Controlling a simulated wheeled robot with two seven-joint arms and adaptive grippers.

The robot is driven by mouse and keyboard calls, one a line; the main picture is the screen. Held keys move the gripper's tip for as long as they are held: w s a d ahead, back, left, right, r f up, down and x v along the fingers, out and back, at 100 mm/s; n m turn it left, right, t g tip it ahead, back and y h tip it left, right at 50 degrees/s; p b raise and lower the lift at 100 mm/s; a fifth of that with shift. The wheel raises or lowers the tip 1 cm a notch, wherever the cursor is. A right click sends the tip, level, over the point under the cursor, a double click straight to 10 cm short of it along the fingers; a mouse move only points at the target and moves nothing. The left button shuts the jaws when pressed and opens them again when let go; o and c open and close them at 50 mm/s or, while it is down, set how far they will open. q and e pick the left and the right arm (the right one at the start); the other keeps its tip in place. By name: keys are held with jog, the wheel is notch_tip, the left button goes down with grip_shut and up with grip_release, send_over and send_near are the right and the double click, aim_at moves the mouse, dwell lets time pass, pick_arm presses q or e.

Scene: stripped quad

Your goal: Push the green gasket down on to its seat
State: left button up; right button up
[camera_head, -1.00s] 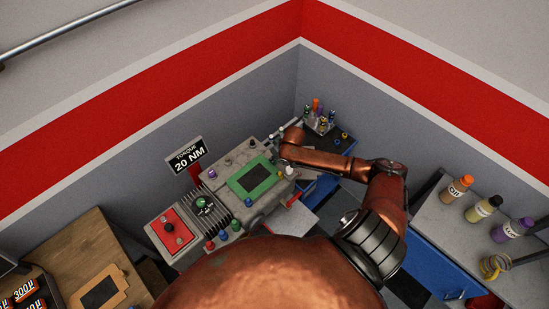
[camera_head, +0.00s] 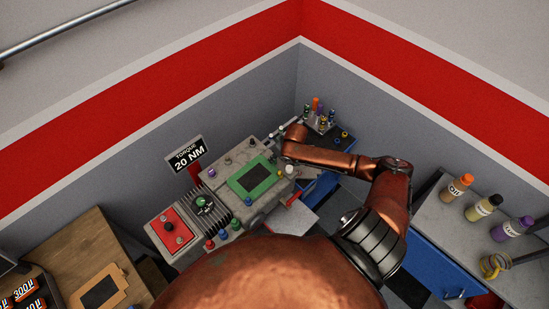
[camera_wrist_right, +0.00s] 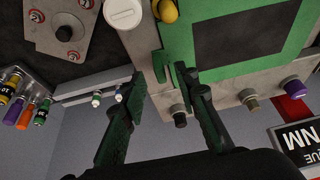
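The green gasket (camera_head: 265,188) is a rectangular frame around a dark opening, lying on top of a grey metal block (camera_head: 230,159). I cannot tell whether it sits flat or slightly raised. In the right wrist view the gasket (camera_wrist_right: 181,32) fills the upper right, with a narrow green tab at its near edge. My right gripper (camera_wrist_right: 160,78) is open, with a clear gap between its fingertips. Its right-hand fingertip is beside that tab; contact cannot be told. In the head view its fingers are hidden by my wrist at the block's far right corner. My left gripper is out of view.
Coloured knobs line the block; a white cap (camera_wrist_right: 123,13) and a yellow knob (camera_wrist_right: 166,11) are close to the gripper. A torque sign (camera_head: 186,155) stands behind the block. A red panel (camera_head: 172,231) is at left. Bottles (camera_head: 456,188) stand on the right bench.

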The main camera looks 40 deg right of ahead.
jog(key=v, duration=0.9)
jog(key=shift+r, duration=0.3)
jog(key=shift+s, duration=0.1)
